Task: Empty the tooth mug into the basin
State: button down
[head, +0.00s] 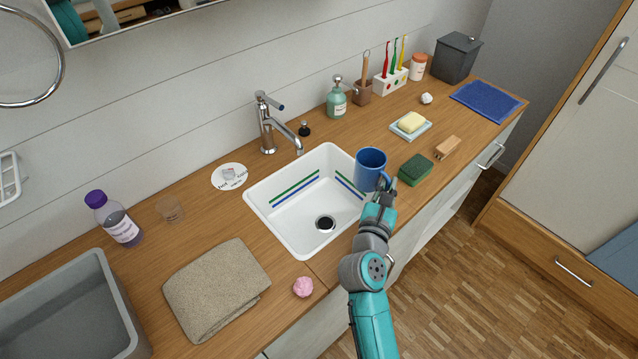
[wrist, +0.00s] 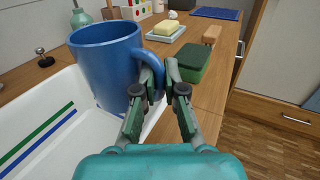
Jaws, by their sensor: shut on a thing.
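The blue tooth mug (head: 370,168) is upright at the right edge of the basin. My gripper (head: 388,184) is shut on the mug's handle from the right front. In the wrist view the mug (wrist: 104,62) fills the upper left, and the gripper (wrist: 162,84) has its fingertips at the handle. What is in the mug does not show clearly. The white basin (head: 285,212) has a dark drain and green and blue stripes inside, and it looks empty. Whether the mug touches the rim or hangs above it, I cannot tell.
A green sponge (head: 416,169) and a wooden brush (head: 448,148) lie right of the mug. The chrome tap (head: 267,125) stands behind the basin. A folded towel (head: 216,288) and a pink puff (head: 303,287) lie front left. A soap dish (head: 411,126) is further back.

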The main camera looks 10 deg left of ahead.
aim_at(359, 170)
jog(key=shift+a, duration=0.1)
jog(key=shift+s+a+f+n+t, duration=0.1)
jog(key=shift+s+a+n+t, duration=0.15)
jog(key=shift+a+n+t, duration=0.45)
jog(key=a+r+n, duration=0.1)
jog(key=n, duration=0.1)
jog(key=s+a+r+n+t+y, duration=0.1)
jog(key=n, duration=0.1)
jog(key=a+r+n+t, duration=0.1)
jog(key=a+n, duration=0.1)
jog(key=shift+s+r+n, duration=0.15)
jog(key=shift+r+n, duration=0.15)
jog(key=shift+r, duration=0.1)
jog(key=r+n+y, duration=0.1)
jog(key=n, duration=0.1)
jog(key=a+r+n+t+y, duration=0.1)
jog(key=n+y, duration=0.1)
jog(key=n, duration=0.1)
jog(key=n+y, duration=0.1)
jog(key=n, duration=0.2)
jog(key=shift+s+a+r+t+y, duration=0.25)
jog(key=shift+a+r+t+y, duration=0.05)
jog(key=shift+a+r, duration=0.1)
jog(key=shift+a+f+n, duration=0.15)
jog(key=shift+n, duration=0.55)
jog(key=shift+y, duration=0.4)
